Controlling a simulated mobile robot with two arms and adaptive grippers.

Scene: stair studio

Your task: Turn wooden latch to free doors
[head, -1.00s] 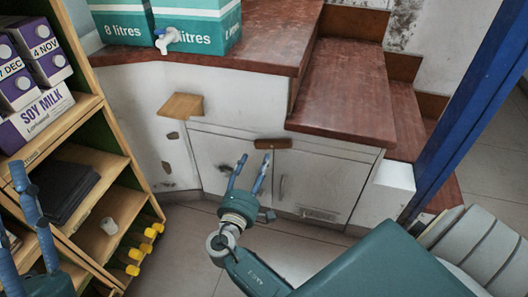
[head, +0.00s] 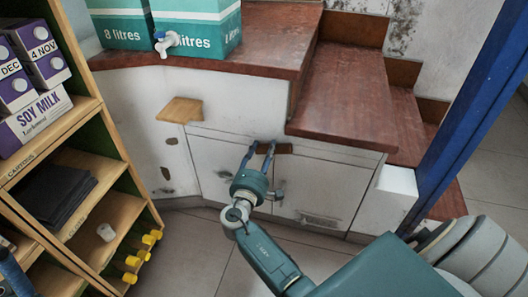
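The brown wooden latch (head: 284,149) lies flat across the top of the gap between two white cupboard doors under the stairs. The left door (head: 212,163) and the right door (head: 325,188) look closed. My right gripper (head: 262,143) is in front of the doors with its blue fingers pointing up at the latch. The fingers are apart, and one crosses in front of the latch, hiding part of it. I cannot tell whether they touch it. My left gripper shows only as a piece of blue finger (head: 12,272) at the lower left edge.
A wooden shelf (head: 97,190) with soy milk cartons (head: 35,125) and yellow-capped bottles stands at left. A small wooden ledge (head: 180,109) juts from the wall left of the latch. Teal boxes stand on the red-brown top. A blue post (head: 470,120) rises at right.

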